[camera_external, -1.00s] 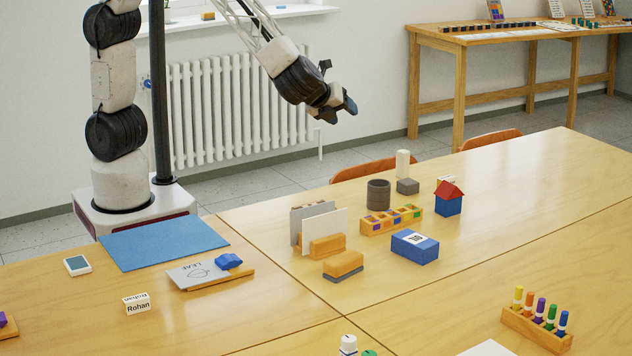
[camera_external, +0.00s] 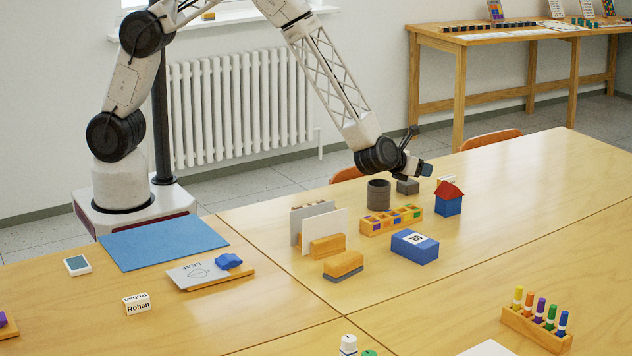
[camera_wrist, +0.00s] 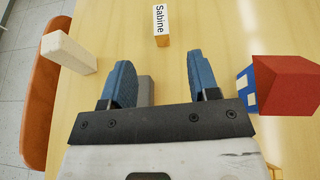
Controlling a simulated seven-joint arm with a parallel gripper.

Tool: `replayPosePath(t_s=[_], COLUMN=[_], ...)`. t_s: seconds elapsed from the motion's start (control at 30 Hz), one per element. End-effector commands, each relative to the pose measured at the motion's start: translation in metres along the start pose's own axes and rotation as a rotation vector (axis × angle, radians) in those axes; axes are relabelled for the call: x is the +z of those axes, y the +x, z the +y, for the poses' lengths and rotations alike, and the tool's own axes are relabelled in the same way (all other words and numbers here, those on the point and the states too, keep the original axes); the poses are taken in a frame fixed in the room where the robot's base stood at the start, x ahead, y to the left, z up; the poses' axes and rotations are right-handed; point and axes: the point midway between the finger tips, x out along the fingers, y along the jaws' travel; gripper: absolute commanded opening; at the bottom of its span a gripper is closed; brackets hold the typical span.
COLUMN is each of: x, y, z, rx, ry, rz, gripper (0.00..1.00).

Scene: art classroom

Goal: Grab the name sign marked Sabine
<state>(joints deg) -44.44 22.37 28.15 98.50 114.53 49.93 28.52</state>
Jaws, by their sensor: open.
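The name sign marked Sabine (camera_wrist: 161,22) stands on the table at the top middle of the wrist view, a small wooden block with a white lettered face. In the external view a small white piece of a sign (camera_external: 446,179) shows just behind the red-roofed house, its lettering unreadable. My gripper (camera_wrist: 157,82) is open and empty, its two blue fingers spread, with the sign beyond the fingertips and roughly between their lines. In the external view my gripper (camera_external: 420,153) hangs low over the far part of the table, left of and above that sign.
A blue house block with red roof (camera_wrist: 285,87) is right of my fingers. A cream block (camera_wrist: 68,52) is to the left. A grey block (camera_wrist: 146,90) lies partly hidden between the fingers. A dark cup (camera_external: 378,195) and wooden tray (camera_external: 372,228) stand nearby. An orange chair (camera_wrist: 42,100) borders the table.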

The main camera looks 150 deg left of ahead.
Motion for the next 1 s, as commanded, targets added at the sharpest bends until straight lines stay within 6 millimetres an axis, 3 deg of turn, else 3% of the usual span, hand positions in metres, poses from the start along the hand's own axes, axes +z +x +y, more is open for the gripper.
replayPosePath(t_s=[0.2, 0.67, 1.0], x=[-0.009, -0.009, -0.008], y=[0.018, 0.021, 0.053], z=[0.003, 0.003, 0.002], rx=[-0.009, -0.01, -0.009], ry=[0.039, 0.04, 0.039], rz=[-0.006, -0.006, -0.007], gripper=[0.55, 0.55, 0.55])
